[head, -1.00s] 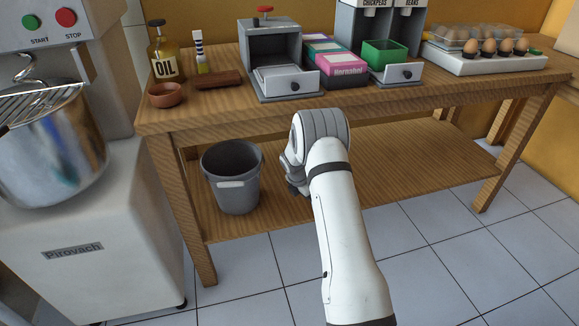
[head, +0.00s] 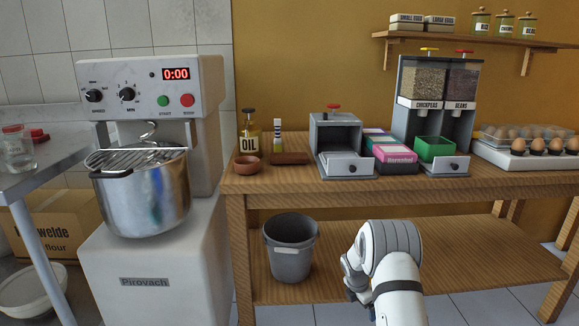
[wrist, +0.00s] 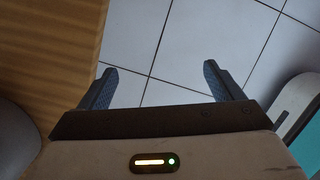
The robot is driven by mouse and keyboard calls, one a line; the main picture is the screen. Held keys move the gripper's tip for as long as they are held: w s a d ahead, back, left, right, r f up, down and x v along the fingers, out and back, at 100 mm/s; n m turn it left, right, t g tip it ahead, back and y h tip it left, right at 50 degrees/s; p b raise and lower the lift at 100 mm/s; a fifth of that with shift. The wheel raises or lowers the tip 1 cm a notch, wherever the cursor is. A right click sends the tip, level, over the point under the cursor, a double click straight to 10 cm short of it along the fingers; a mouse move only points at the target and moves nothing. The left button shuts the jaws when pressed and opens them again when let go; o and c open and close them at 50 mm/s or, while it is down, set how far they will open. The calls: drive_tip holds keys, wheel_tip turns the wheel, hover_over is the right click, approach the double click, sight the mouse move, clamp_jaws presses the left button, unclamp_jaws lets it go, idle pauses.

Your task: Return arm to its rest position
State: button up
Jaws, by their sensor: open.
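My gripper (wrist: 160,85) is open and empty in the wrist view. Its two dark fingers stand wide apart and point down at the white floor tiles (wrist: 185,50). In the head view my white arm rises from the bottom edge in front of the wooden table (head: 395,184). The bend of the arm hides part of the table's lower shelf (head: 465,255). The fingers are mostly hidden there.
A grey bucket (head: 290,262) stands at the left end of the lower shelf, left of my arm. The mixer (head: 150,80) with its steel bowl (head: 145,205) stands further left. A metal table (head: 50,160) is at the far left. Tiled floor is clear below my gripper.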

drive_tip(key=s+a+r+m+p, duration=0.1)
drive_tip(key=s+r+m+p, duration=0.3)
drive_tip(key=r, duration=0.9)
drive_tip(key=s+a+r+m+y+p, duration=0.1)
drive_tip(key=s+a+r+m+p, duration=0.3)
drive_tip(key=r, duration=0.9)
drive_tip(key=s+d+r+m+p, duration=0.1)
drive_tip(key=s+r+m+p, duration=0.1)
drive_tip(key=s+r+p, duration=0.8)
drive_tip(key=s+a+r+m+y+p, duration=0.1)
drive_tip(key=s+a+r+m+p, duration=0.1)
drive_tip(key=s+r+m+p, duration=0.4)
drive_tip(key=s+a+r+m+t+y+p, duration=0.1)
drive_tip(key=s+a+r+m+p, duration=0.2)
drive_tip(key=s+r, duration=1.4)
wheel_tip(320, 180, up, 5)
drive_tip(key=m+p, duration=0.3)
drive_tip(key=p, duration=0.2)
drive_tip(key=shift+a+m, duration=0.35)
drive_tip(key=shift+m, duration=0.05)
